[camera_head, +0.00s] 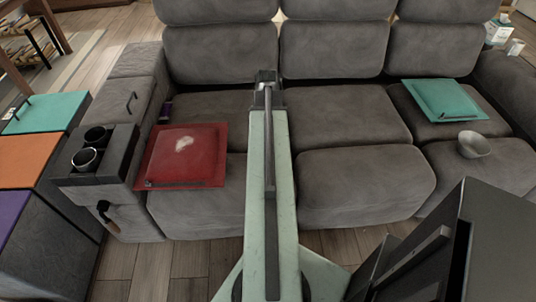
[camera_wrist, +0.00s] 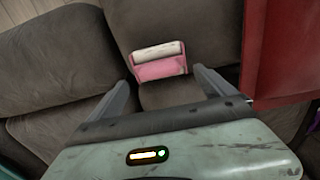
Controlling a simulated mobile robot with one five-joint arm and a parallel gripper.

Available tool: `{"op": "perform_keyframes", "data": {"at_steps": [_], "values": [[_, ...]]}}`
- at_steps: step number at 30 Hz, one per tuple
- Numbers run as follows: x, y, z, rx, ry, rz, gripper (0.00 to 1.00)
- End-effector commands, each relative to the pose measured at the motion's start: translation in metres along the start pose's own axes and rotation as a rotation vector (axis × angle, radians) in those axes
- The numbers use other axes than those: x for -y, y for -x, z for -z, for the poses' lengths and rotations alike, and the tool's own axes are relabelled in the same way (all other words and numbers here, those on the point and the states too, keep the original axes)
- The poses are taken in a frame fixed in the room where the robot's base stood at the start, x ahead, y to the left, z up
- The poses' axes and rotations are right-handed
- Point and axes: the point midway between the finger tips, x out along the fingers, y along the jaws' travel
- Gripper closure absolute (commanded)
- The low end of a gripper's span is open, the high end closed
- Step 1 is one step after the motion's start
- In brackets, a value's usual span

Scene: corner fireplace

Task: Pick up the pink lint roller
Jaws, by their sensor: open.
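The pink lint roller (camera_wrist: 160,68) lies on the grey sofa, near the top middle of the wrist view. It has a white roll along one side and a pink body. My gripper (camera_wrist: 162,76) is open and empty. Its two fingers point toward the lint roller, one on each side of it in the picture. I cannot tell how high above it they are. In the head view my gripper (camera_head: 266,78) is at the end of the raised arm, before the sofa back. The lint roller does not show in the head view.
A red cushion (camera_head: 200,146) lies on the left sofa seat and edges the wrist view (camera_wrist: 285,55). A teal cushion (camera_head: 446,99) and a bowl (camera_head: 473,145) are on the right seat. A console with cup holders (camera_head: 70,178) stands at left. The middle seat (camera_head: 355,180) looks clear.

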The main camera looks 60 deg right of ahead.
Motion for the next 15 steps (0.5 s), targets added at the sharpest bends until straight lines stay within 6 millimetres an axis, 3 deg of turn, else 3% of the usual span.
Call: {"op": "perform_keyframes", "data": {"at_steps": [1,7,15], "values": [[0.0,-0.01,0.0,0.0,0.0,0.0,0.06],[0.001,-0.016,0.0,0.0,0.001,0.0,0.06],[0.0,-0.06,0.001,0.0,0.002,0.0,0.06]]}}
